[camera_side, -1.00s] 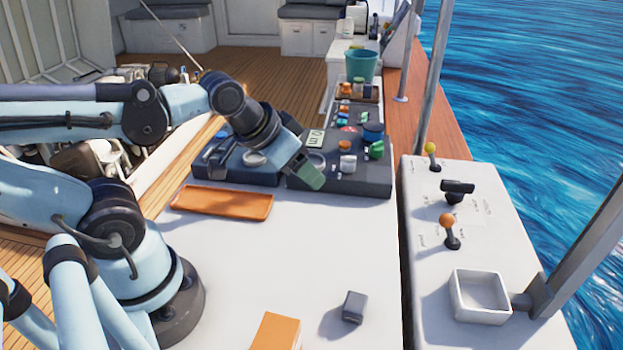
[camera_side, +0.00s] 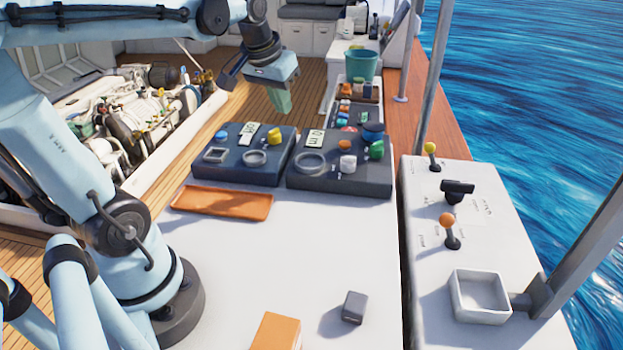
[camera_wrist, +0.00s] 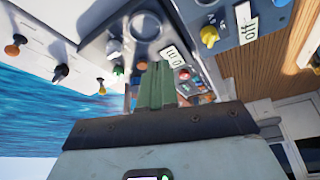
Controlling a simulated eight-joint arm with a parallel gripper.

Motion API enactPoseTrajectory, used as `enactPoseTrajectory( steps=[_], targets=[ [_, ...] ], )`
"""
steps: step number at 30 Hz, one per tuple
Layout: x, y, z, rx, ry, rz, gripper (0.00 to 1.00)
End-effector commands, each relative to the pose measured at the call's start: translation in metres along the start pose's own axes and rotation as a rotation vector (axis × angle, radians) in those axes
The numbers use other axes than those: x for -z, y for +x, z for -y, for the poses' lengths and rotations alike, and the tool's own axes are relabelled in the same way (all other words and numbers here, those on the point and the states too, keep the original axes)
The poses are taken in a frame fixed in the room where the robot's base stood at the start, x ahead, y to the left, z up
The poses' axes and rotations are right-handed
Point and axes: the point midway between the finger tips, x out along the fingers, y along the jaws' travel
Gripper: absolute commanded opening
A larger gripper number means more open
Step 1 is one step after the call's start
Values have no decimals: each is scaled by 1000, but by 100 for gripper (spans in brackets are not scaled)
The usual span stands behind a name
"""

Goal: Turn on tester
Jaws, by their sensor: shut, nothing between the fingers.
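The left panel (camera_side: 228,165) has a blue button, a yellow knob (camera_side: 274,138), a square frame and a ring. Its label (camera_wrist: 248,22) seems to read "off" in the wrist view. The right panel (camera_side: 330,179) has a ring, an orange button, a white knob (camera_side: 348,164), a green knob (camera_side: 376,149) and a label (camera_side: 315,140) that seems to read "on", upside down. My gripper (camera_side: 281,104), with green fingers, is shut and empty, raised behind the panels and touching neither.
An orange tray (camera_side: 222,203) lies in front of the left panel. A small grey block (camera_side: 354,307) and an orange box (camera_side: 275,331) are nearer. A side console (camera_side: 470,250) with levers stands right. An open engine hatch (camera_side: 120,130) is left. The bench middle is clear.

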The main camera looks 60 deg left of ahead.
Motion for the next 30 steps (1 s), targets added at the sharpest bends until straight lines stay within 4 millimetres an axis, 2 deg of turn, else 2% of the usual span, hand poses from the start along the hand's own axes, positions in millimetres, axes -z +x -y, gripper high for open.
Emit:
enactPoseTrajectory(
  steps=[1, 6, 12, 15, 21, 30],
  targets=[
    [10, 1, 16, 16, -41, 21, 0],
    [34, 5, 68, 57, -162, 96, 0],
    [48, 12, 127, 89, -287, 172, 0],
    [50, 15, 147, 98, -329, 198, 0],
    [50, 17, 167, 105, -371, 223, 0],
    [50, 18, 168, 105, -372, 225, 0]
  ],
)
